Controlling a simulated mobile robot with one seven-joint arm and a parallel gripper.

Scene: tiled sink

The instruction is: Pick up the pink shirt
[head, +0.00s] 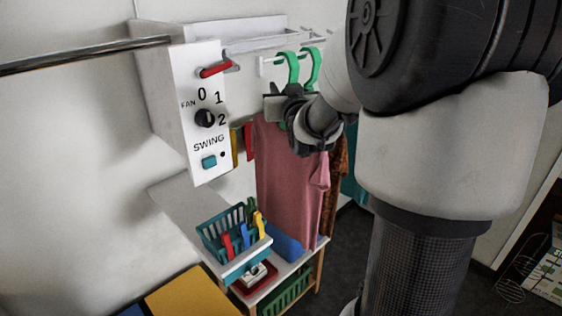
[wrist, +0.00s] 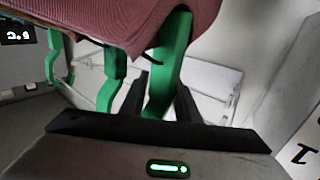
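The pink shirt (head: 288,190) hangs from a green hanger (head: 290,68) below the white rail in the head view. My gripper (head: 290,105) is at the top of the shirt, by the hanger, and my forearm partly hides it. In the wrist view the shirt (wrist: 125,18) fills the top edge. The green hanger (wrist: 168,65) passes between the two dark fingers of my gripper (wrist: 160,98), which sit close against both its sides. The gripper looks shut on the hanger.
A second green hanger (head: 312,65) hangs just to the right, with a brown patterned garment (head: 338,175) behind the shirt. A white control box (head: 200,115) stands to the left. Below are a teal basket (head: 225,235) of coloured pegs and a shelf. A metal bar (head: 85,55) runs left.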

